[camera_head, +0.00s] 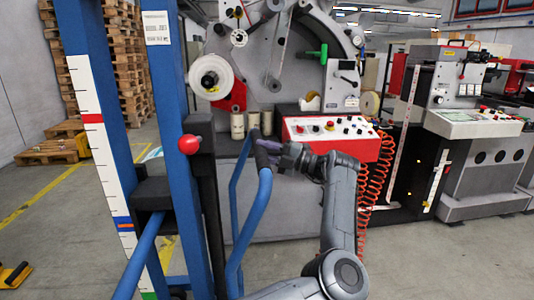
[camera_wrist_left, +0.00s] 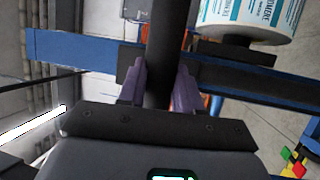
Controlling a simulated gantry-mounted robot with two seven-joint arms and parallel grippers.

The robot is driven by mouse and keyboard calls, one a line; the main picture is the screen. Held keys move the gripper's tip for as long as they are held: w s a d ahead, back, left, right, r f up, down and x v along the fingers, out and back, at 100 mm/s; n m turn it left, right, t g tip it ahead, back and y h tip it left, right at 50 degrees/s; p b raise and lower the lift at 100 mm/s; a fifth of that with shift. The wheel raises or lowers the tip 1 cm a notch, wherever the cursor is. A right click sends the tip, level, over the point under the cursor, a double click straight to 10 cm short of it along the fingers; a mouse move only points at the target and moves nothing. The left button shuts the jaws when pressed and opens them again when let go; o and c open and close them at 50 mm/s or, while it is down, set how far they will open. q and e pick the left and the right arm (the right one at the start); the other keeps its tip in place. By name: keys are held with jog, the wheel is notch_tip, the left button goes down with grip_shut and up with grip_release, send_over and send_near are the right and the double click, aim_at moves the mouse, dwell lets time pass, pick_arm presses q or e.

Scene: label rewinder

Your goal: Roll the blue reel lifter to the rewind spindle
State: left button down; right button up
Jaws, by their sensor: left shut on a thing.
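The blue reel lifter (camera_head: 175,130) stands upright at the left of the head view, close to me. It has blue posts, a striped height scale and a red knob. Its blue tubular handle (camera_head: 249,220) loops towards the middle. My left gripper (camera_head: 268,150) is shut on the handle's black grip. In the left wrist view, the purple fingers (camera_wrist_left: 159,88) sit on both sides of the dark bar (camera_wrist_left: 158,55). The label rewinder (camera_head: 262,55) stands beyond. A white disc (camera_head: 211,77) is on its left face; I cannot tell whether this is the rewind spindle.
A red control panel (camera_head: 330,128) fronts the rewinder, with orange coiled hoses (camera_head: 372,175) below. Another machine (camera_head: 460,120) is at right. Pallets (camera_head: 125,60) stack at back left. A labelled white roll (camera_wrist_left: 245,15) shows in the wrist view. Grey floor (camera_head: 440,260) is open at front right.

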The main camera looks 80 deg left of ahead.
pick_arm(q)
jog(key=shift+s+r, duration=0.3)
jog(key=shift+r, duration=0.1)
jog(key=c, duration=1.1)
grip_release()
jog(key=shift+o, duration=1.3)
jog(key=shift+a, duration=0.1)
jog(key=shift+o, duration=0.3)
jog(key=shift+s+a, duration=0.1)
jog(key=shift+a, duration=0.05)
jog(key=shift+w+d+f, duration=0.2)
jog(key=shift+w, duration=0.15)
jog(key=p+v, duration=0.2)
jog(key=v, duration=0.8)
jog(key=shift+p, duration=0.35)
pick_arm(e)
jog(key=shift+s+a+r, duration=0.1)
jog(key=shift+a+r, duration=0.1)
jog(key=shift+r, duration=1.15)
jog(key=shift+a, duration=0.1)
